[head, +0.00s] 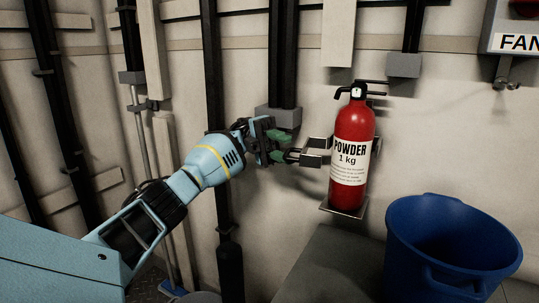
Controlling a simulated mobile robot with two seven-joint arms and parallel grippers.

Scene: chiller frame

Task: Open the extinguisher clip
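A red fire extinguisher (351,128) labelled "POWDER 1 kg" stands upright on a small wall shelf (343,209). A dark metal clip (317,152) shows at its left side, at mid-height, and reaches left towards my gripper. How the clip sits around the bottle is partly hidden. My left gripper (279,146) comes in from the left and is beside the clip's left end. Its green-tipped fingers look parted, with nothing clearly held between them. I cannot tell whether they touch the clip. My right gripper is not in view.
A blue bucket (450,245) stands at the lower right, beside a grey block (335,265). Dark vertical pipes (212,70) and grey conduit boxes (404,65) line the wall behind my arm. A box marked "FAN" (515,42) hangs at the upper right.

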